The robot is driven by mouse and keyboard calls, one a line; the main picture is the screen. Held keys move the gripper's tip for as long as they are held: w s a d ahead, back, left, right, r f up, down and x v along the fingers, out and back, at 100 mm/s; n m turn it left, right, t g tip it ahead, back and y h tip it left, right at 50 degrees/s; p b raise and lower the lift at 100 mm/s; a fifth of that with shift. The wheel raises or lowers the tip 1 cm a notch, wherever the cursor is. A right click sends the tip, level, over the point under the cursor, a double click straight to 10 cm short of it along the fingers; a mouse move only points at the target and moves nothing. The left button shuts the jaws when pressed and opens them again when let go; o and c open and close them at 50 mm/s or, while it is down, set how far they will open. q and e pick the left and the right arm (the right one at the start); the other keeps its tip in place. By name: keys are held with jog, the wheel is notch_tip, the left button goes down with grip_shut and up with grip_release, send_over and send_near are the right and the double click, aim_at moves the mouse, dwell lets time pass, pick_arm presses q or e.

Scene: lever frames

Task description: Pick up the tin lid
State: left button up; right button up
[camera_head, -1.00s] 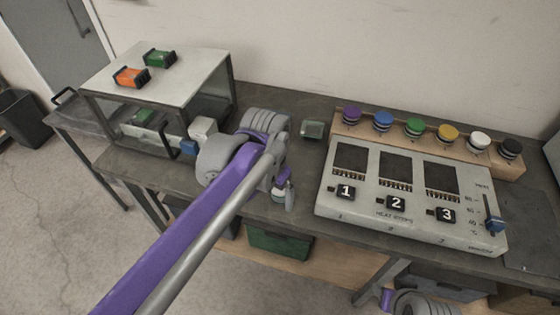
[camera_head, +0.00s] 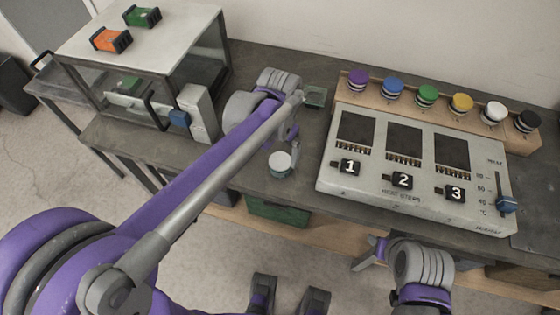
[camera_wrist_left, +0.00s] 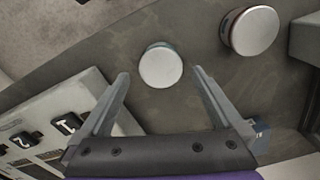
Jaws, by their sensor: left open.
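A small round tin with a pale flat lid (camera_head: 280,160) stands on the grey bench near its front edge. My left gripper (camera_head: 293,137) is just behind it in the head view, partly hidden by its own arm. In the left wrist view a round pale lid (camera_wrist_left: 160,66) with a thin teal edge lies beyond and between the open, empty fingertips (camera_wrist_left: 161,76). A second, larger round tin with a pale top (camera_wrist_left: 250,31) and dark reddish side stands beside it; my arm seems to hide it in the head view. My right gripper (camera_head: 369,254) hangs low before the bench; its jaw opening is unclear.
A control panel (camera_head: 345,192) numbered 1 to 3 stands to the right, with a rack of coloured knobs (camera_head: 427,97) behind. A glass-sided case (camera_head: 190,35) and pale upright box (camera_head: 197,112) stand left.

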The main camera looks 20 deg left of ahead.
aim_at(280, 161)
pick_arm(q)
notch_tip(280, 161, down, 3)
jog(key=shift+w+f, duration=0.15)
jog(key=shift+f, duration=0.05)
jog(key=shift+c, duration=0.2)
jog(key=c, duration=1.2)
jog(key=shift+r, duration=0.1)
